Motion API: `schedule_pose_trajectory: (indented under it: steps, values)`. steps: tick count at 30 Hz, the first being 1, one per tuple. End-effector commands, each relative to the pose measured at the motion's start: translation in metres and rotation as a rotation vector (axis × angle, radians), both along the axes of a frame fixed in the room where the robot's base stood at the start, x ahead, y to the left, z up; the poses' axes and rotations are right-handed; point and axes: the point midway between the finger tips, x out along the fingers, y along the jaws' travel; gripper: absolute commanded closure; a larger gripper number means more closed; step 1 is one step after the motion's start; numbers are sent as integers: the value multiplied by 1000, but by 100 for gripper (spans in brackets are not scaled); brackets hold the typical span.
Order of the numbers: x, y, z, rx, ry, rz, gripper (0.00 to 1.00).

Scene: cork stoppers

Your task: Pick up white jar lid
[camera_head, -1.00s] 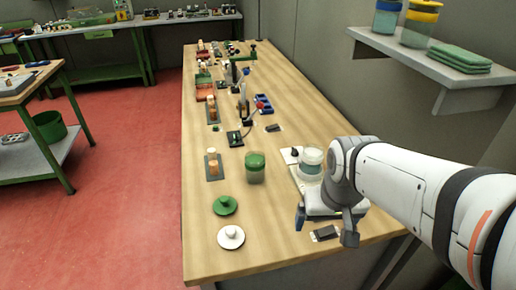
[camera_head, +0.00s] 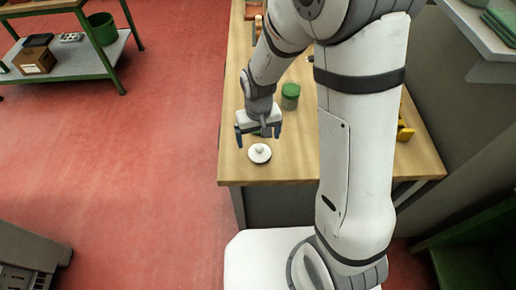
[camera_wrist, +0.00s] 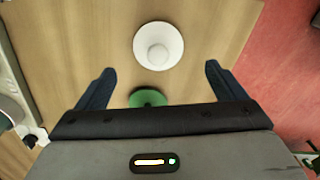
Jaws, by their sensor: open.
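The white jar lid (camera_head: 260,153) is a round disc with a raised knob, lying on the wooden bench near its front left corner. In the wrist view the white lid (camera_wrist: 158,46) lies ahead of the fingertips, roughly centred between them. My gripper (camera_head: 258,138) is open and empty above the bench, just behind the white lid in the head view. Its two dark blue fingers (camera_wrist: 158,72) are spread wide in the wrist view. The green lid (camera_wrist: 147,97) lies below my gripper, partly hidden by the gripper body.
A green-topped jar (camera_head: 290,96) stands on the bench (camera_head: 290,165) to the right of my gripper. A yellow object (camera_head: 404,131) is at the bench's right side. The bench edge is close to the white lid, with red floor beyond.

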Motion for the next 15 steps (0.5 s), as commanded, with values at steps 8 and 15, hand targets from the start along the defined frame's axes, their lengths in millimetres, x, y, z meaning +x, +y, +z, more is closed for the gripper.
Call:
schedule_pose_trajectory:
  steps: [8,15]
  values:
    - [-3,-5,-28,-1,5,-13,10]
    - [-3,-6,-53,-1,2,-16,10]
